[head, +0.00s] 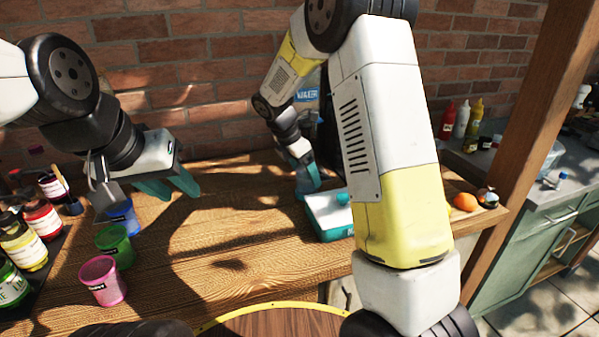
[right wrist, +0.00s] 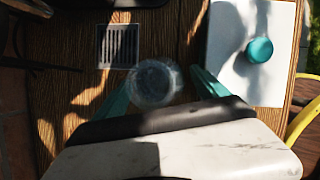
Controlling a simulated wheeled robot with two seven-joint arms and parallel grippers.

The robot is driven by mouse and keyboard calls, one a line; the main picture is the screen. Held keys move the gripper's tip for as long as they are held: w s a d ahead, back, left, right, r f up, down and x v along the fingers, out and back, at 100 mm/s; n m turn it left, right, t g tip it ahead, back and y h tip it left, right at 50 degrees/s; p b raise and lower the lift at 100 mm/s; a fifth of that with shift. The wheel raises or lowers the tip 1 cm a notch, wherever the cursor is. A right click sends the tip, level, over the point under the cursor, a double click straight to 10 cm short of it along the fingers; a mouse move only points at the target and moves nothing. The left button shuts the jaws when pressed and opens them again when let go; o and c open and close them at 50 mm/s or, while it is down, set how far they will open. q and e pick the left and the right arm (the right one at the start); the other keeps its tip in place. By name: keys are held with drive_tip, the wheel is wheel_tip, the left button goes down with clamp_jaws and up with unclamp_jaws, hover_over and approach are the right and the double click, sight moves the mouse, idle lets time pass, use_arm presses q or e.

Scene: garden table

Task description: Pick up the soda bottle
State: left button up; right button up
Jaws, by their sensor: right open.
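In the right wrist view, a clear round thing (right wrist: 153,83), seen end-on, lies between the two teal fingers of my right gripper (right wrist: 160,88). It looks like the soda bottle, but no label shows. The fingers stand apart on either side of it; I cannot tell whether they touch it. In the head view my right gripper (head: 308,178) is low over the back of the wooden table, beside the teal and white box, and my forearm hides part of that area. My left gripper (head: 168,187) is open and empty above the table's left part.
The teal box (head: 330,222) with a white top stands close to my right gripper. Blue (head: 122,217), green (head: 115,246) and pink (head: 103,281) cups stand at left, near several paint jars. An orange (head: 465,202) lies at right. The table's middle is clear.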

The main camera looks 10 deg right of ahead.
clamp_jaws()
idle(0.4)
drive_tip(key=shift+r, duration=0.15)
drive_tip(key=s+a+r, duration=0.4)
drive_tip(key=s+a, duration=0.7)
drive_tip(key=shift+a+r, duration=0.2)
drive_tip(key=shift+r, duration=0.2)
idle(0.9)
drive_tip(key=shift+s, duration=0.1)
idle(1.0)
